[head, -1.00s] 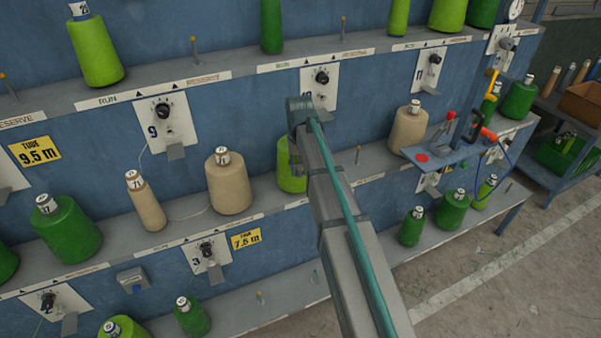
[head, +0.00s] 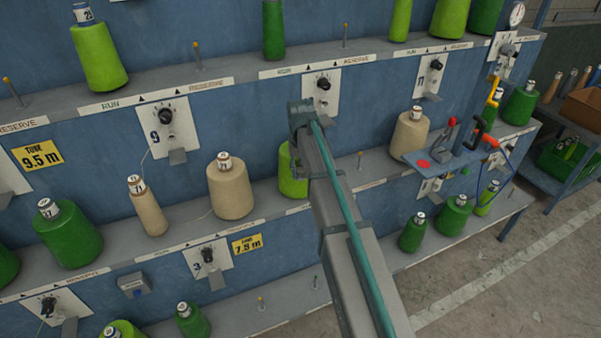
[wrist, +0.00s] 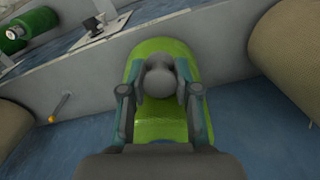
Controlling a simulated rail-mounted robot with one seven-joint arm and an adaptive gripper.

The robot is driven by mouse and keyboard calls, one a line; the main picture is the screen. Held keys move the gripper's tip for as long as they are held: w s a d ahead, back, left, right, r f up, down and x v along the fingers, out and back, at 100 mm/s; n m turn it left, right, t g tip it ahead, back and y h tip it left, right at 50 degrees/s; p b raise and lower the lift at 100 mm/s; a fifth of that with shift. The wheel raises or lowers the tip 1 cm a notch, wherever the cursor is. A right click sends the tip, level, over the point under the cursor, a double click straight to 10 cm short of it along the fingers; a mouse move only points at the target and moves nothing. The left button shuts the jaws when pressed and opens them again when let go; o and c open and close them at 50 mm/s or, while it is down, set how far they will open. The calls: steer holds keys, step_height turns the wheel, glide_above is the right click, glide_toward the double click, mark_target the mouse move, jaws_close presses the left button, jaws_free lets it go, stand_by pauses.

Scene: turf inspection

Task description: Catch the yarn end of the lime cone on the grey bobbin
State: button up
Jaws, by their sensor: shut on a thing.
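The lime cone (head: 289,183) stands on the middle shelf in the head view, partly hidden behind my arm. In the wrist view the lime cone (wrist: 155,128) fills the middle, just beyond my gripper (wrist: 160,91). My two fingers are shut on a rounded grey thing, apparently the grey bobbin (wrist: 160,75), which lies in front of the cone. I cannot tell whether it touches the cone. The cone's yarn end cannot be made out. In the head view my gripper is mostly hidden behind the arm.
A tan cone (head: 230,190) stands left of the lime cone, and another tan cone (head: 408,137) stands to the right. A blue bracket tray (head: 440,160) with tools juts out at the right.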

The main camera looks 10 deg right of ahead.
mark_target(302, 179)
steer(key=shift+w, duration=0.35)
stand_by(1.1)
steer(key=shift+s+a+p, duration=0.2)
steer(key=shift+s+p, duration=0.4)
steer(key=shift+s, duration=1.9)
